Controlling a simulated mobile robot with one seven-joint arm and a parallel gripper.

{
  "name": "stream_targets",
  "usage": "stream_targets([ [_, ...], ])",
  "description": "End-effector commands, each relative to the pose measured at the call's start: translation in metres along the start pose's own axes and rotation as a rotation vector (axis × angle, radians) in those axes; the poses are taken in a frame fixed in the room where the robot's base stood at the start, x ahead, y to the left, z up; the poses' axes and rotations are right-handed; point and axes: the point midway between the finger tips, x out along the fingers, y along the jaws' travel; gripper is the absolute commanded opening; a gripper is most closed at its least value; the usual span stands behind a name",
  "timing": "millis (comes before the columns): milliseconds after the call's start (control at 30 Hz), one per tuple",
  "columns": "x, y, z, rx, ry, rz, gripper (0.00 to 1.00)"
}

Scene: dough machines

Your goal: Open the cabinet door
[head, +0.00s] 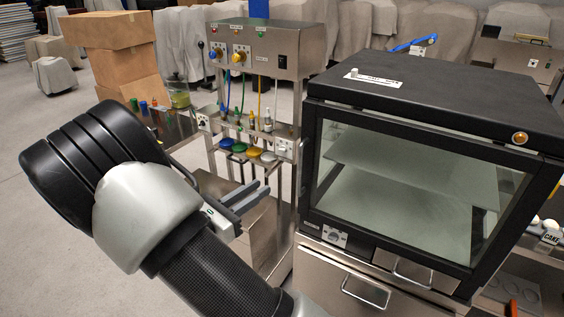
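A black cabinet (420,98) with a large glass front door (415,190) stands at the right in the head view. The door looks closed in its black frame.
A steel machine (262,48) with knobs, hoses and coloured caps stands behind my gripper. Covered machines line the back. Free floor (40,220) lies at the left.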

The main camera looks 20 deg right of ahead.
Motion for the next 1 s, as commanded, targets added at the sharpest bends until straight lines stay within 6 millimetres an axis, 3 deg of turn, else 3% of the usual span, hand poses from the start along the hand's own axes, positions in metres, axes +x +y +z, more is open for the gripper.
stream_targets([
  [167, 0.026, -0.002, 0.001, 0.001, 0.0, -0.007, 0.2],
  [700, 0.14, -0.003, -0.001, 0.002, 0.003, -0.008, 0.2],
  [1000, 0.17, -0.003, 0.0, 0.003, 0.003, -0.005, 0.2],
])
